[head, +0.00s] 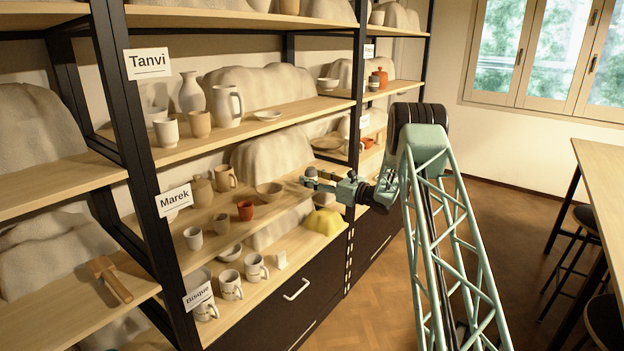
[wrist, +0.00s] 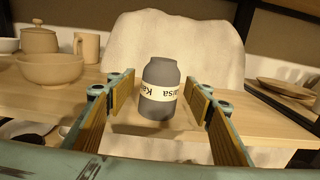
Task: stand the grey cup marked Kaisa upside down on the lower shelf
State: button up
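The grey cup (wrist: 158,92) shows in the wrist view with a pale band whose lettering, partly readable as Kaisa, appears upside down. It looks upright on its axis, narrower end up, at the shelf's front. My gripper (wrist: 156,110) is open, with one finger on each side of the cup and a visible gap on both sides. In the head view my gripper (head: 318,180) is at the right end of the Marek shelf (head: 290,200); I cannot make out the cup there. The lower shelf (head: 245,300), labelled Bisque, lies below.
Several marked mugs (head: 256,268) stand on the lower shelf, with a yellow lump (head: 325,222) at its right end. A bowl (wrist: 55,68) and a lidded jar (wrist: 39,40) stand left of the cup. A pale draped shape (wrist: 185,40) is behind it.

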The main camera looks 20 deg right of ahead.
jog(key=shift+s, duration=0.1)
jog(key=v, duration=1.2)
dwell(0.4)
dwell(0.5)
